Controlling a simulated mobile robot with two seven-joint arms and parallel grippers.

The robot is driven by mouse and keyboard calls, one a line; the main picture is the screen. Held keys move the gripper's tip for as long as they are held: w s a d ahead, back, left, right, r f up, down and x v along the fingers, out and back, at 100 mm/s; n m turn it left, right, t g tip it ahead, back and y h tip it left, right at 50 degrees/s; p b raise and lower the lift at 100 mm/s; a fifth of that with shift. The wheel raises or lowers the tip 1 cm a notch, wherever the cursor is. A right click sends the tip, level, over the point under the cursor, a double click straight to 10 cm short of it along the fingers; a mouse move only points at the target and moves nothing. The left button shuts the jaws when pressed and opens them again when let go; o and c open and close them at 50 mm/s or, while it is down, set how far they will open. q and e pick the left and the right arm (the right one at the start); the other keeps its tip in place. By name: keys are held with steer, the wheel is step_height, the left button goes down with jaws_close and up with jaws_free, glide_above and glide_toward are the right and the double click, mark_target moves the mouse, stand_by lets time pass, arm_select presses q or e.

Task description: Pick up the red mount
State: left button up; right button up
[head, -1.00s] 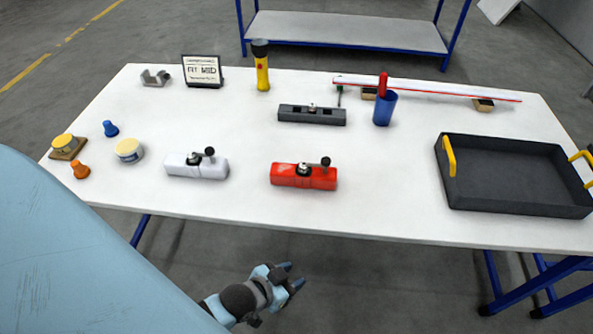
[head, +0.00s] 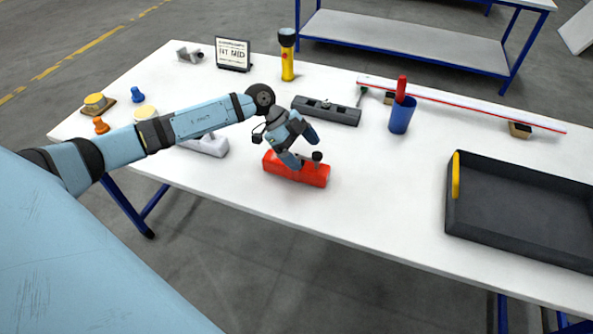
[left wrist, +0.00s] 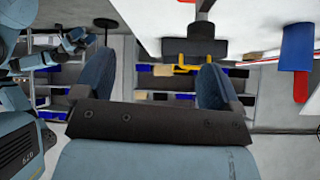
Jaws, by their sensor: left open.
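The red mount (head: 312,178) lies on the white table near its front edge in the head view, with a black knob on top. My left gripper (head: 302,147) is over it, open, with its fingers pointing to the right. One finger overlaps the mount's top in the picture; I cannot tell if it touches.
A white mount (head: 210,146) sits left, partly behind my arm. A dark grey mount (head: 335,112) is behind. A blue cup (head: 401,118) with a red-handled tool and a black tray (head: 520,210) are right. A flashlight (head: 287,58) stands at the back. The table's front middle is clear.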

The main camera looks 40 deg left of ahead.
arm_select(q)
steer(key=w+a+r+n+y, duration=0.2)
steer(key=a+y, duration=0.2)
steer(key=a, duration=0.5)
steer(key=x, duration=0.7)
steer(key=shift+s+a+f+p, duration=0.1)
steer(key=shift+f+p, duration=0.1)
steer(key=shift+p, duration=0.15)
steer(key=shift+p+x, duration=0.55)
steer(key=shift+x, duration=2.6)
steer(key=shift+s, duration=0.1)
steer(key=shift+c, duration=0.2)
steer(key=c, duration=1.1)
